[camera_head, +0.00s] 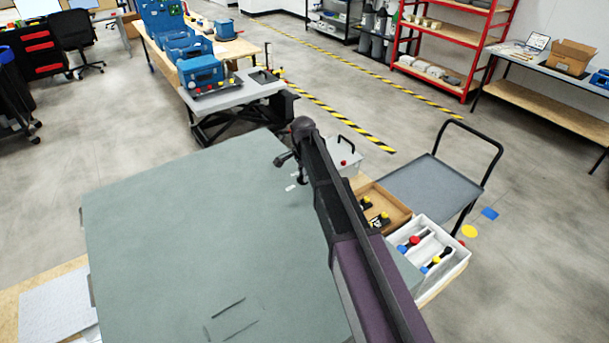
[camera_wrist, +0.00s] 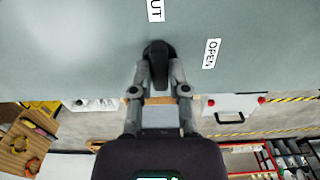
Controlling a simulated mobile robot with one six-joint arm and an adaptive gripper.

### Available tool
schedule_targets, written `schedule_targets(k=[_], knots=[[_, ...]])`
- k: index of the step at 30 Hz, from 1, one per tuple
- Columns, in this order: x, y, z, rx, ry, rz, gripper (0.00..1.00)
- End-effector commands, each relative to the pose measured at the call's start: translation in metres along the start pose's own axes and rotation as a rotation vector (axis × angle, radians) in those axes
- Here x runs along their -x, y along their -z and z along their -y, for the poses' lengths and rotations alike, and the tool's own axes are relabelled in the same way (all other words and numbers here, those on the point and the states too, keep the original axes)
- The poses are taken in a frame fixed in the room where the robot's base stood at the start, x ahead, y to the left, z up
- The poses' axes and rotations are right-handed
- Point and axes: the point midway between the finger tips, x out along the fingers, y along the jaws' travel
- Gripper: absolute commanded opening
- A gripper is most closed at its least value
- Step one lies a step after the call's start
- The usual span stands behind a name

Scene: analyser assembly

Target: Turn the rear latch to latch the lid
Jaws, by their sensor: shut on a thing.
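The lid (camera_head: 190,220) is a large grey-green panel in the head view. It also fills the top of the wrist view (camera_wrist: 80,50). The rear latch (camera_wrist: 158,50) is a black knob at the lid's edge in the wrist view. My gripper (camera_wrist: 158,72) is shut on it, one finger on each side. A white label ending in "UT" (camera_wrist: 155,10) lies above the latch, and an "OPEN" label (camera_wrist: 211,53) lies to its right. In the head view my gripper (camera_head: 289,160) is at the lid's right edge, and my arm hides part of that area.
A wooden tray (camera_head: 398,209) and a white bin (camera_head: 455,262) with coloured-knob parts stand right of my arm. A grey cart (camera_head: 430,190) is beyond them. A lift table (camera_head: 235,95) with a blue device (camera_head: 203,75) stands behind. Open floor lies between.

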Motion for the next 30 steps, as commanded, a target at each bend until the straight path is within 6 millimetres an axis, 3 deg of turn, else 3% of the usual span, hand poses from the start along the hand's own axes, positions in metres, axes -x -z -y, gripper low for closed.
schedule_targets(k=[8, 9, 12, 30], knots=[[0.0002, -0.0006, 0.0026, -0.001, 0.005, 0.001, 0.0], [0.0002, -0.0007, 0.0026, -0.001, 0.005, 0.001, 0.24], [0.0002, -0.0007, 0.0025, -0.001, 0.005, 0.001, 0.54], [0.0021, -0.0006, 0.0008, 0.0, 0.001, 0.001, 0.56]])
